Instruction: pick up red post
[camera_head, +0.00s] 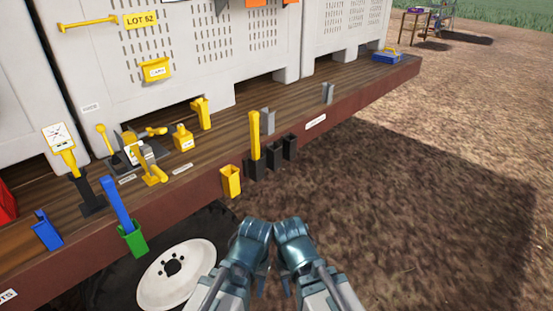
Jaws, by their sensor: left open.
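No red post can be made out in this view. A red object (6,204) is cut off by the left edge, and I cannot tell what it is. A blue post (115,204) stands tilted in a green holder (133,240) on the trailer's side. A yellow post (254,135) stands upright in a black holder (256,168). My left gripper (261,279) is open, small and low at the bottom centre, apart from the posts. My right gripper (285,283) is beside it, partly hidden, and its jaws are unclear.
A white wheel (176,275) is below. Bare soil lies right.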

